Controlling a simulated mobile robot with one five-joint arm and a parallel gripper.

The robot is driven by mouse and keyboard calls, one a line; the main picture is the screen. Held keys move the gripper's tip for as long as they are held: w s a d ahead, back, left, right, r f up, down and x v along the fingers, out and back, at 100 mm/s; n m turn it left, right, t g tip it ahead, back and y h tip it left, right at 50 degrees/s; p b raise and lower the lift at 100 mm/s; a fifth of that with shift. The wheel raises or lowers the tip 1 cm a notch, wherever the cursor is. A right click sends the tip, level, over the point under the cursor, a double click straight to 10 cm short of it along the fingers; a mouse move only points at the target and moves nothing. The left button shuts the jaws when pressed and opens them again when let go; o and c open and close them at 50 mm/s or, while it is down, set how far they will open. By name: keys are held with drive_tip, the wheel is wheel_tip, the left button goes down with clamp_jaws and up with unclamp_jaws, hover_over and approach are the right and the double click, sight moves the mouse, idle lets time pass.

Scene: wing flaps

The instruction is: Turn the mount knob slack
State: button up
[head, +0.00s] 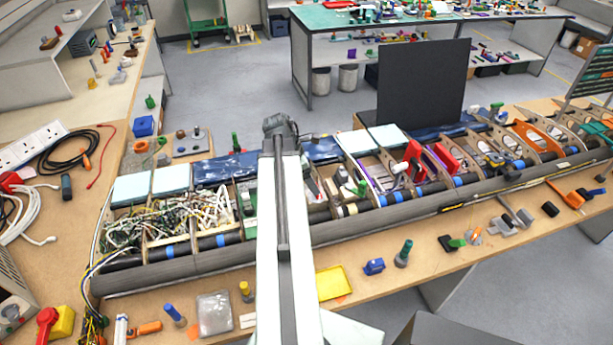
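I cannot tell for sure which part is the mount knob. Several small upright knob-like parts stand around the open wing: a green one (236,142) behind it, a green one on a grey base (403,253) in front, a yellow one (246,291) and a blue one (174,315) at the front left. A red knob-like part (46,320) stands by a yellow block at the lower left. My pale arm reaches over the wing in the middle. A dark part (280,127) is at its far end; no fingertips can be made out, so open or shut does not show.
The long wing (180,268) lies across the wooden bench with open bays; wires fill the left ones. A black panel (422,82) stands behind it. A yellow tray (332,282) and a blue block (373,266) lie in front. My arm hides part of the wing.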

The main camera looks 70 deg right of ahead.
drive_tip(key=b+x, duration=0.6)
drive_tip(key=x, duration=0.1)
drive_tip(key=shift+f, duration=0.15)
drive_tip(key=c, duration=1.4)
drive_tip(key=n+h, duration=0.1)
drive_tip(key=n, duration=0.2)
drive_tip(key=shift+s+a+t, duration=0.1)
drive_tip(key=shift+t, duration=0.3)
drive_tip(key=shift+n+t, duration=0.4)
drive_tip(key=shift+n, duration=0.8)
drive_tip(key=o, duration=1.4)
